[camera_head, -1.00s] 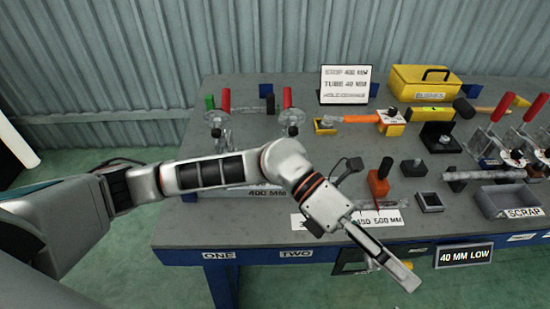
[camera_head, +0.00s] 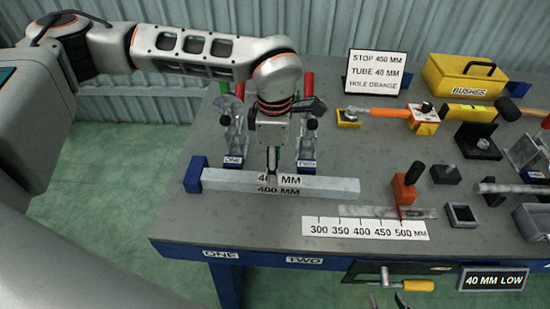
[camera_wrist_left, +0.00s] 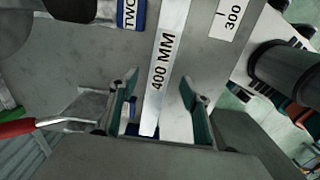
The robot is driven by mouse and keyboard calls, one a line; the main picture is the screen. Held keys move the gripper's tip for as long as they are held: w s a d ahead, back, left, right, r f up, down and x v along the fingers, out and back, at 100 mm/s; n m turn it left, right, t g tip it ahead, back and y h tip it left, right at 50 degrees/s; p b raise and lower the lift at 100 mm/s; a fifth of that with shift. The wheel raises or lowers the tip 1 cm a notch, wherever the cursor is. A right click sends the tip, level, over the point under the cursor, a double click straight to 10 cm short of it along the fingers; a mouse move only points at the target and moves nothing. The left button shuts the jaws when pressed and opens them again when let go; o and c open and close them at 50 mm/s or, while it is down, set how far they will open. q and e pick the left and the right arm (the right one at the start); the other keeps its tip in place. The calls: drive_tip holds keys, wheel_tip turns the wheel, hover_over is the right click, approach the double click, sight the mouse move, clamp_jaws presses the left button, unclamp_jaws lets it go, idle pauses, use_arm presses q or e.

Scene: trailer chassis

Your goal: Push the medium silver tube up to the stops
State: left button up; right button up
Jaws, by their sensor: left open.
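The silver tube (camera_head: 325,188), marked 400 MM, lies left to right on the grey table. Its left end sits right beside a blue block (camera_head: 194,175); I cannot tell if they touch. My left gripper (camera_head: 272,172) points down at the tube's middle, its fingers largely hidden by the wrist. In the left wrist view its fingers (camera_wrist_left: 158,103) are open, one to each side of the tube (camera_wrist_left: 172,50). Contact is not clear. At the head view's bottom edge, the tips of my right gripper (camera_head: 388,302) show apart, seemingly empty.
Clamps labelled ONE (camera_head: 233,140) and TWO (camera_head: 307,140) stand behind the tube. A length scale (camera_head: 365,229) lies in front, right. The front-left tabletop is clear.

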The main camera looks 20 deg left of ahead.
sight(279, 184)
use_arm(q)
wheel_tip(279, 184, down, 6)
drive_tip(key=shift+f, duration=0.25)
drive_tip(key=shift+c, duration=0.3)
clamp_jaws()
idle(0.7)
drive_tip(key=shift+w+a, duration=0.35)
drive_tip(key=shift+w, duration=0.3)
drive_tip(key=shift+o, duration=0.3)
unclamp_jaws()
drive_tip(key=shift+a, duration=0.1)
drive_tip(key=shift+r, duration=0.1)
